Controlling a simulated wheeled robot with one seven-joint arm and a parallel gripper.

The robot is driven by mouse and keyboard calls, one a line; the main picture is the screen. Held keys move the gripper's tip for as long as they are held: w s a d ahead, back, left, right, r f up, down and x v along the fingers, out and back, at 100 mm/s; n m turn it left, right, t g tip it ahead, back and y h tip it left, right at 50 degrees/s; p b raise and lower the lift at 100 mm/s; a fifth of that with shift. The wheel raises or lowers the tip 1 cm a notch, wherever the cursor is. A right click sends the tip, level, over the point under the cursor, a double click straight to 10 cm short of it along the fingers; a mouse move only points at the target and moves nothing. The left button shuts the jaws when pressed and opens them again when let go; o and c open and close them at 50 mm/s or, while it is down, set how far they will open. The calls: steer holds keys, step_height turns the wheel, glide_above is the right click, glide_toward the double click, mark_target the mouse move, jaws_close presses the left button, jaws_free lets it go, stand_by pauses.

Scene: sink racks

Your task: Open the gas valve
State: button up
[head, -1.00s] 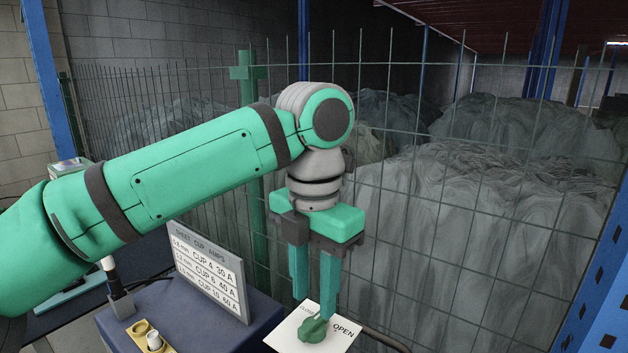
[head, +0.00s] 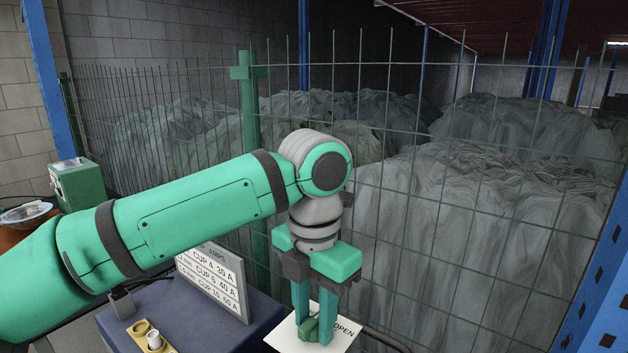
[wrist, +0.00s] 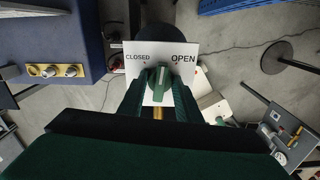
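The gas valve is a green knob (wrist: 159,84) on a white plate (wrist: 189,68) marked CLOSED at left and OPEN at right. In the wrist view its handle points up between the two words. My gripper (head: 315,328) points down over the plate, with its fingers on either side of the knob. In the wrist view my gripper (wrist: 158,92) looks open, with narrow gaps beside the knob; I cannot tell whether either finger touches it. In the head view the fingers hide much of the knob (head: 308,328).
A blue-topped bench (head: 205,325) with a cup-amps sign (head: 215,280) and a brass fitting strip (head: 150,337) stands left of the plate. A wire fence (head: 400,220) stands close behind my gripper. A green box (head: 78,185) stands farther left.

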mark_target(314, 319)
steer(key=shift+c, duration=0.8)
steer(key=m, duration=0.6)
steer(key=shift+m, duration=0.3)
steer(key=o, duration=0.8)
steer(key=shift+m, duration=0.4)
steer(key=shift+r, duration=0.15)
steer(key=shift+r, duration=2.35)
